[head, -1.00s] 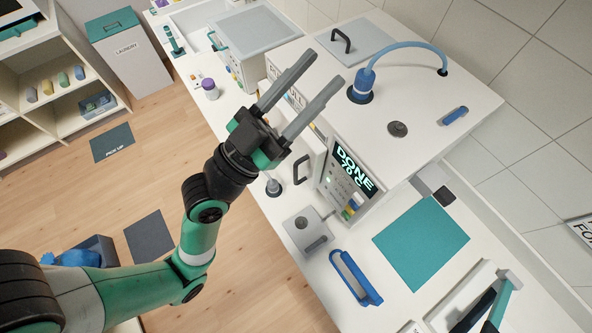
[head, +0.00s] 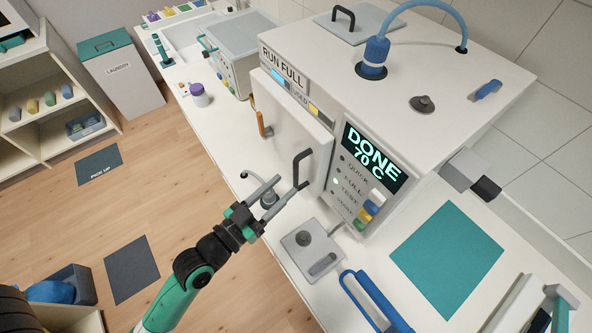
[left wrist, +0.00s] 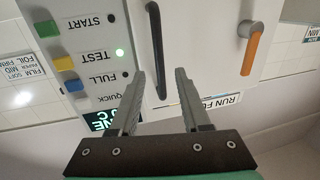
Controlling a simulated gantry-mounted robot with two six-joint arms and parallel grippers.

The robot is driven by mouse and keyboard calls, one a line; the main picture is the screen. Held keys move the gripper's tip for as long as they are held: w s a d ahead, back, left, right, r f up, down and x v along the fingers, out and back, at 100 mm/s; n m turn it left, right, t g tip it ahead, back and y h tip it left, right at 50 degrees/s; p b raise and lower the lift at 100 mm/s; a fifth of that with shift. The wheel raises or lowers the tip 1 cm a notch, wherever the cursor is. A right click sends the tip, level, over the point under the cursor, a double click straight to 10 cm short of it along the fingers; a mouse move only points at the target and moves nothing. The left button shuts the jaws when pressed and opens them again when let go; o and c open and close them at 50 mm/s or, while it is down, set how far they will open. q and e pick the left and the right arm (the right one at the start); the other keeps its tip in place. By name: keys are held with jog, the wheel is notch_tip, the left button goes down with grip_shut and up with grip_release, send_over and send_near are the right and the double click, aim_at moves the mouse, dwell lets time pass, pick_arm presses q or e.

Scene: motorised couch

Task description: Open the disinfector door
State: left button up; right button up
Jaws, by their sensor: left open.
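The disinfector (head: 440,75) is a large white box on the counter; its display (head: 372,158) reads "DONE 70 C". Its white door (head: 287,125) appears shut. A black bar handle (head: 301,168) is on the door's right side, and an orange lever (head: 263,125) hangs downward on its left. My left gripper (head: 292,183) is open and empty, with its fingertips close to the black handle. In the left wrist view, the handle (left wrist: 157,50) runs between the two fingers (left wrist: 157,74); contact cannot be told. The orange lever (left wrist: 252,48) also shows there. My right gripper is not seen.
Coloured buttons (head: 370,207) sit right of the door. A grey plate with a knob (head: 312,250) and a blue-handled item (head: 370,300) lie in front. A teal mat (head: 447,258) is at right. A purple-capped bottle (head: 199,95) stands left. Floor space is free at left.

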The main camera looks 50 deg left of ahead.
aim_at(296, 175)
pick_arm(q)
jog(key=w, duration=0.5)
jog(key=shift+w+a, duration=0.3)
jog(key=shift+w, duration=0.05)
grip_shut()
dwell(1.0)
